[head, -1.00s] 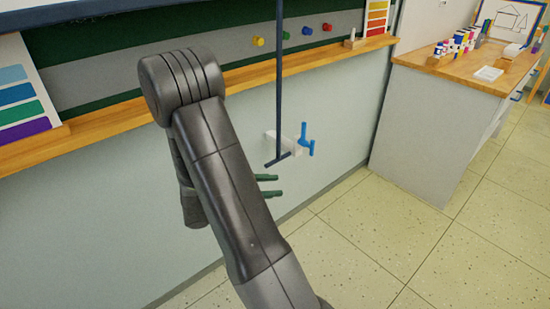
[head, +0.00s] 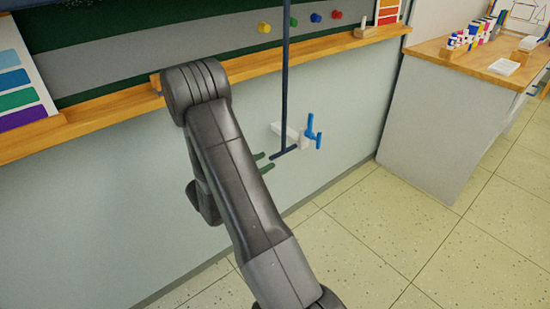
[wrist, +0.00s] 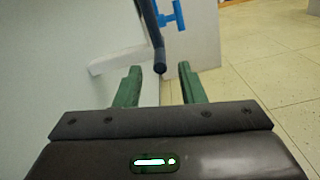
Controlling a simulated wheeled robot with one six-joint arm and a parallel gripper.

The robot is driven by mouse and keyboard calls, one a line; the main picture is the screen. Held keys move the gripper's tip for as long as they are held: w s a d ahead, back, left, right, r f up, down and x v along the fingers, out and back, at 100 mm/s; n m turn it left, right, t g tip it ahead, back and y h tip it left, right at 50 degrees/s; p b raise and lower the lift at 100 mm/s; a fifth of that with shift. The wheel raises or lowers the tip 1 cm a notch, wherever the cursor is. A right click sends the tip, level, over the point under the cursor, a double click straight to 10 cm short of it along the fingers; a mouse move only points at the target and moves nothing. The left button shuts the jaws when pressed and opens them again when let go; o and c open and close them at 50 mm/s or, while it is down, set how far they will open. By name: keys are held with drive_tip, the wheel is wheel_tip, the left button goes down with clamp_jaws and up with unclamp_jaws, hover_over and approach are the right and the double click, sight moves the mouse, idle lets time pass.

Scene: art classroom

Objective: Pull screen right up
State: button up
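A dark blue pull rod (head: 285,75) hangs down in front of the wall, with a short crossbar handle (head: 284,153) at its bottom. The upper end of the rod runs out of the picture, and only a dark blue edge of the screen shows at the top left. My gripper (head: 265,162) has green fingers, partly hidden by my arm, close to the left end of the handle. In the wrist view my gripper (wrist: 160,82) is open and empty. The round near end of the handle (wrist: 160,69) lies between and just beyond the fingertips, with no contact visible.
A wooden ledge (head: 300,48) runs along the wall under the green board. A white counter (head: 430,130) stands at right. The tiled floor (head: 400,240) is clear.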

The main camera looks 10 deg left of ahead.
sight(275, 155)
drive_tip(key=shift+x, duration=2.6)
drive_tip(key=shift+c, duration=0.3)
clamp_jaws()
